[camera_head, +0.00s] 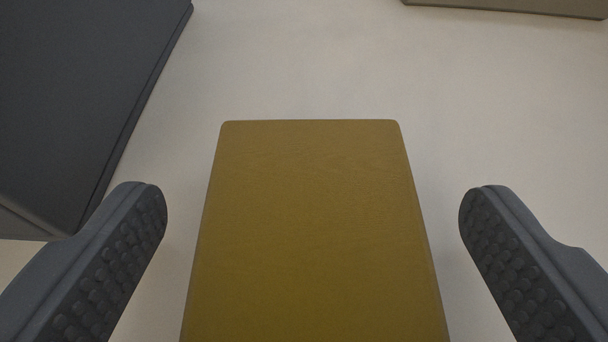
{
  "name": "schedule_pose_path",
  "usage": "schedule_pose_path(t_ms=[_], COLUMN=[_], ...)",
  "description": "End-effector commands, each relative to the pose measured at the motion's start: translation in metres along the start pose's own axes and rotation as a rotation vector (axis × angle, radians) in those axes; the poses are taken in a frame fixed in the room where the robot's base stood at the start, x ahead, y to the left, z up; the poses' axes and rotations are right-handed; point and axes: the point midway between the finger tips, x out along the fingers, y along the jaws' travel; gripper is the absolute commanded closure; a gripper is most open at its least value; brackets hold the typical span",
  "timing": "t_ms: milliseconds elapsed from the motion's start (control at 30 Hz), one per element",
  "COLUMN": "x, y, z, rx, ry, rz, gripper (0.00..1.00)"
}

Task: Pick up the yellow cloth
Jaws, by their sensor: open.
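The yellow cloth (312,230) shows as a mustard-coloured, flat-topped block with slightly rounded corners. It lies on the pale surface in the middle of the view, and its near end runs out of the bottom edge. My gripper (313,200) is open. One finger is to the left of the cloth and one to the right, with a gap of pale surface showing on each side. Neither finger appears to touch the cloth. How far the fingertips are above the surface cannot be told.
A large dark grey box-like object (75,90) fills the upper left, close to my left finger. A beige edge of something (510,7) crosses the top right. The pale surface (310,65) beyond the cloth and to its right is clear.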

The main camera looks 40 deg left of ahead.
Motion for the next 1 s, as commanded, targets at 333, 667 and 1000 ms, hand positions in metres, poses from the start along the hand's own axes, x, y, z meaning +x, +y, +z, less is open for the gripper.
schedule_pose_path(t_ms=[333, 667, 1000], x=[0.0153, 0.0151, 0.0126], y=[0.0018, 0.0018, 0.0018], z=[-0.0013, -0.001, -0.007], rx=[0.0, 0.0, -0.001], ry=[0.0, 0.0, 0.0], rz=[0.003, 0.003, 0.003], gripper=[0.15, 0.66, 0.66])
